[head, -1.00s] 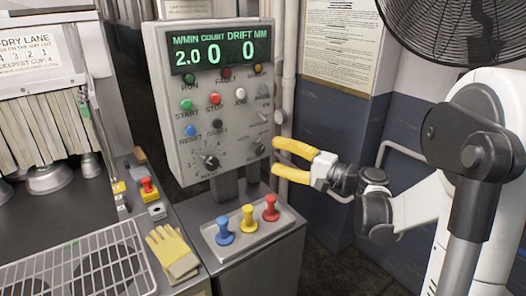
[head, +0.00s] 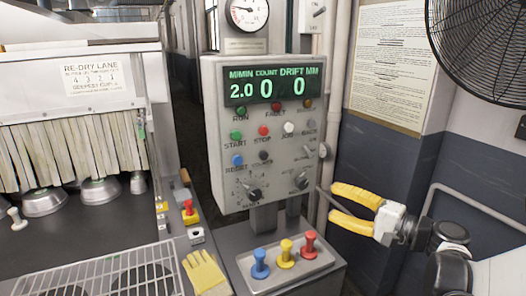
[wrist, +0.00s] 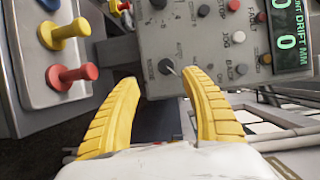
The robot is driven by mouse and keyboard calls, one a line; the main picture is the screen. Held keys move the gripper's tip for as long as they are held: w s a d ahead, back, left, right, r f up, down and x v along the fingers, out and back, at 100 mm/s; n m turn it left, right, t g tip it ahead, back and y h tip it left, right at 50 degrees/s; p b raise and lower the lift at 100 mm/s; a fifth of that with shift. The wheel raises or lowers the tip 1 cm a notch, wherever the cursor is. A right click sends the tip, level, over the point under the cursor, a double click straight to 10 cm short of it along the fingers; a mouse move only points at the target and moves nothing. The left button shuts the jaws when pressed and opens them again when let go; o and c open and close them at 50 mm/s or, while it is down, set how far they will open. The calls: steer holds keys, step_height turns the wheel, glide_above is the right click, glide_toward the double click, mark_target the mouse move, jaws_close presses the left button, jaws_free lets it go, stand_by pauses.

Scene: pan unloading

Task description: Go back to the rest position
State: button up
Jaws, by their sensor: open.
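My gripper (head: 342,206) is on the right in the head view, its yellow fingers apart and empty, pointing left toward the lower right side of the control panel (head: 225,165). In the wrist view the two curved fingers of my gripper (wrist: 168,88) are spread with nothing between them. The control panel (wrist: 170,30) with its knobs and buttons lies beyond the fingertips; whether a finger touches it I cannot tell.
A tray (head: 243,270) holds blue (head: 260,264), yellow (head: 286,254) and red (head: 309,244) pegs below the panel. Yellow gloves (head: 204,272) lie beside a wire rack (head: 110,272). A black fan (head: 485,45) hangs at upper right. Metal pans (head: 99,191) sit under the strip curtain.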

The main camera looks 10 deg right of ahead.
steer(key=s+a+f+n+g+h, duration=0.4)
steer(key=s+a+f+g+h, duration=0.1)
steer(key=s+a, duration=0.45)
steer(key=s+d+f+n+g+h, duration=0.1)
steer(key=s+d+f+n+h, duration=0.2)
steer(key=s, duration=0.8)
steer(key=n+h, duration=0.2)
steer(key=h, duration=0.1)
steer(key=shift+n, duration=0.4)
steer(key=shift+o, duration=0.3)
